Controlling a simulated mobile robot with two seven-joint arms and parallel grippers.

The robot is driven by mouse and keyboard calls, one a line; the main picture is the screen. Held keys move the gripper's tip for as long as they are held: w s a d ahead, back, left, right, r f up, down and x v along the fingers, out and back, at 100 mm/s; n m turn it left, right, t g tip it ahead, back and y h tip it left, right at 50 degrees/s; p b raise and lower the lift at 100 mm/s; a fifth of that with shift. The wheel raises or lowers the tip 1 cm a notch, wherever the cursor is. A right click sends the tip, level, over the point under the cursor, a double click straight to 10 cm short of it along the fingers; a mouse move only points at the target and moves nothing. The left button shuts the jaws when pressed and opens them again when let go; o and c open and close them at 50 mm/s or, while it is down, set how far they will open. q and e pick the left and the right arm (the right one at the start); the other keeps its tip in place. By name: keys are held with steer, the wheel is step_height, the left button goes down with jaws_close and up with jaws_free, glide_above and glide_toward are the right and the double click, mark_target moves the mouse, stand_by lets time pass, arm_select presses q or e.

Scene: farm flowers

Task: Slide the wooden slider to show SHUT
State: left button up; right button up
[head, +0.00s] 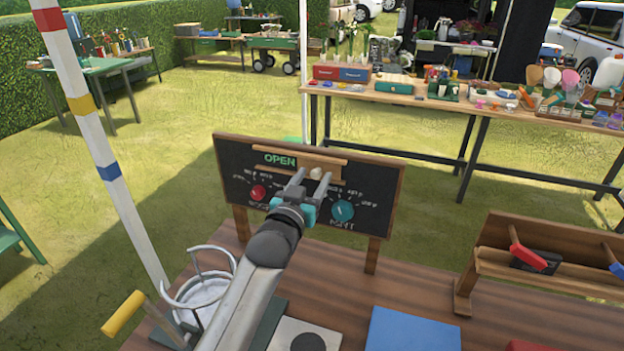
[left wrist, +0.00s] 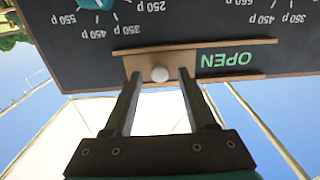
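The black sign board (head: 232,180) stands on wooden posts and shows the green word OPEN (head: 280,160). It also shows upside down in the left wrist view (left wrist: 180,20). The wooden slider (head: 327,164) sits between two wooden rails, to the right of OPEN in the head view. It carries a pale round knob (head: 316,172), clear in the left wrist view (left wrist: 160,74). My left gripper (head: 311,178) is open in front of the slider, its fingertips (left wrist: 160,72) on either side of the knob with gaps. The word SHUT is not visible. My right gripper is not in view.
The board carries a red dial (head: 258,192) and a teal dial (head: 342,211) below the slider. A white metal pail (head: 205,288) and a yellow handle (head: 122,313) are at left. A wooden rack (head: 550,270) stands at right on the brown table.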

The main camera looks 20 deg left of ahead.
arm_select(q)
jaws_close()
stand_by(1.2)
